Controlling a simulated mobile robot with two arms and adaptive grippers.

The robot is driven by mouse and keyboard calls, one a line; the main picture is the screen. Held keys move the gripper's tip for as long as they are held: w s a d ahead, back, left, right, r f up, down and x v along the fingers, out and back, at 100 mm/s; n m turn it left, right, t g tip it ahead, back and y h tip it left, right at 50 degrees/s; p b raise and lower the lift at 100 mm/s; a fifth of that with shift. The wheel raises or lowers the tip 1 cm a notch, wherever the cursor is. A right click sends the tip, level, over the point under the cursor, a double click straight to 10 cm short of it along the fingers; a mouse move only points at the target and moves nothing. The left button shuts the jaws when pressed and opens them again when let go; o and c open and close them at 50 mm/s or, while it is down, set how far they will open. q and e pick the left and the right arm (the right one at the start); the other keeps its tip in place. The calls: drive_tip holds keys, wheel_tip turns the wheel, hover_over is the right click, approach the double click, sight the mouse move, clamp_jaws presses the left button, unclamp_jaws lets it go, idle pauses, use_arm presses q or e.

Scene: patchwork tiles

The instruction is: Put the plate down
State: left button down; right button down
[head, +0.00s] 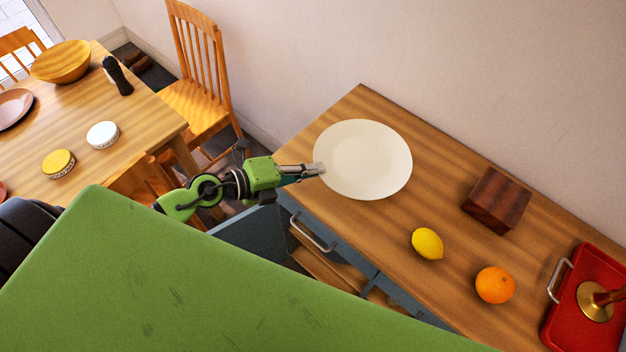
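A cream-white round plate (363,160) is over the left end of the wooden counter (342,211). I cannot tell whether it rests on the counter or is held just above it. My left gripper (318,170) comes in from the left, and its fingertips meet the plate's left rim. The fingers look closed together at the rim, with the plate's edge between them. My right gripper does not show in the head view.
A lemon (427,243), an orange (495,285), a dark wooden block (496,200) and a red tray (590,300) are on the counter. An open drawer (262,232) is below its left end. A dining table (140,110) and chair (203,80) stand at left.

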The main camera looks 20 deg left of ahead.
sight(313, 183)
use_arm(q)
drive_tip(key=shift+w+f, duration=0.2)
drive_tip(key=shift+w, duration=0.05)
drive_tip(key=f, duration=0.1)
drive_tip(key=f+b, duration=0.2)
drive_tip(key=shift+w+a+f, duration=0.2)
drive_tip(key=shift+w+f, duration=0.15)
drive_tip(key=shift+f, duration=0.05)
drive_tip(key=c, duration=2.6)
unclamp_jaws()
drive_tip(key=shift+s+f, duration=0.1)
drive_tip(key=shift+f, duration=0.05)
drive_tip(key=shift+o, duration=0.2)
drive_tip(key=b+v, duration=0.3)
drive_tip(key=v, duration=0.9)
